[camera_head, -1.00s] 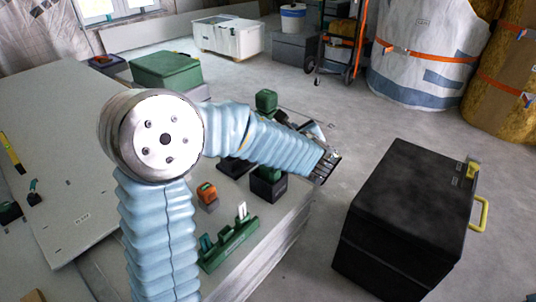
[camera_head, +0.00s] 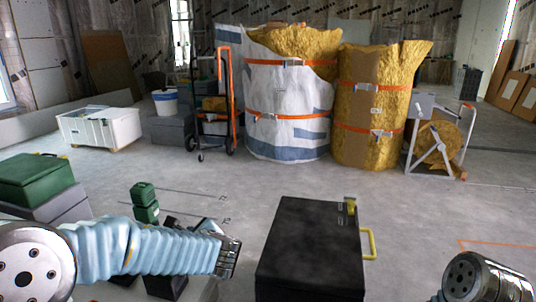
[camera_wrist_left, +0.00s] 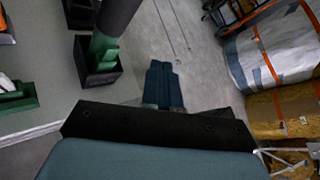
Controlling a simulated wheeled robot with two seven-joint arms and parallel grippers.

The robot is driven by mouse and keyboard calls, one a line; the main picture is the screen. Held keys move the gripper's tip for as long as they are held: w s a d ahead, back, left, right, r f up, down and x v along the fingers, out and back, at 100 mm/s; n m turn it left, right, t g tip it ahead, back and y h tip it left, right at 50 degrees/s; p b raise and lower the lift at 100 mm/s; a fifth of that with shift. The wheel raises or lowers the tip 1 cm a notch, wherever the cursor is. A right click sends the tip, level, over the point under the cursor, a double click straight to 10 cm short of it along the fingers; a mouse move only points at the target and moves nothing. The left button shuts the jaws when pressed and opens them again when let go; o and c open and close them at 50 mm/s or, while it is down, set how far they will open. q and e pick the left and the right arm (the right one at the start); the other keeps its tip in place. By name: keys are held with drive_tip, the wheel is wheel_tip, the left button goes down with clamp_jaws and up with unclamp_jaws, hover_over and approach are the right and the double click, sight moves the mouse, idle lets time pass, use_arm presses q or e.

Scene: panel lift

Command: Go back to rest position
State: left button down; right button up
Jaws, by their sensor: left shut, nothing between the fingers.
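My left arm, in a pale blue ribbed sleeve, enters the head view from the lower left. My left gripper (camera_head: 230,258) is at its end, to the left of the black box. In the left wrist view the fingers of this gripper (camera_wrist_left: 163,85) are together, with nothing between them, over the grey floor beside the panel stack's edge. A grey, round joint of my right arm shows at the lower right of the head view. My right gripper is out of view.
A black box (camera_head: 312,245) with a yellow handle stands right of my left gripper. A green tool in a black holder (camera_wrist_left: 98,62) stands on the panel stack (camera_wrist_left: 45,125). A green case (camera_head: 36,180) is at left. Wrapped rolls (camera_head: 287,110) stand behind open floor.

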use_arm(q)
drive_tip(key=s+d+f+n+g+h+p, duration=0.1)
drive_tip(key=s+f+g+h, duration=0.1)
drive_tip(key=f, duration=0.4)
drive_tip(key=s+d+f+n+g+h+p, duration=0.1)
drive_tip(key=s+f+g, duration=0.15)
drive_tip(key=f, duration=0.35)
drive_tip(key=s+d+f+n+g+h+p, duration=0.2)
drive_tip(key=s+d+f+n+h, duration=0.3)
drive_tip(key=s+f+n, duration=0.4)
drive_tip(key=s+d+f+n+g+h+p, duration=0.3)
drive_tip(key=s+d+f+n+h, duration=0.1)
drive_tip(key=s+d+f+n, duration=0.3)
drive_tip(key=s+f+n, duration=0.2)
drive_tip(key=s+n, duration=0.2)
drive_tip(key=n, duration=0.1)
drive_tip(key=shift+s+h, duration=0.25)
drive_tip(key=shift+h, duration=0.15)
drive_tip(key=shift+f, duration=0.1)
